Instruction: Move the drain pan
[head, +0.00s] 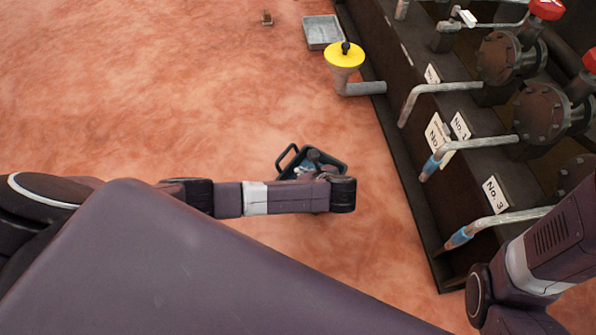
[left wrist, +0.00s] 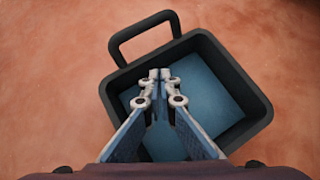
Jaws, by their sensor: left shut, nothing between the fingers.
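A dark square pan with a loop handle (head: 287,156), which I take for the drain pan, is on the reddish floor in the middle of the head view. In the left wrist view the pan (left wrist: 258,100) fills the centre, with its handle at upper left and a blue-grey inside. My left gripper (left wrist: 160,74) is over the pan's inside with its fingertips together and nothing between them. In the head view the left gripper (head: 308,166) partly hides the pan. I cannot tell whether the fingers touch the pan's bottom. My right arm shows at lower right, its gripper out of view.
A dark rack (head: 400,165) with pipes, valves and labels such as No. 3 (head: 495,194) stands at right. A yellow-topped funnel (head: 344,60) joins its side by a pipe. A grey tray (head: 322,31) and small brown block (head: 267,18) are farther back. Floor at left is clear.

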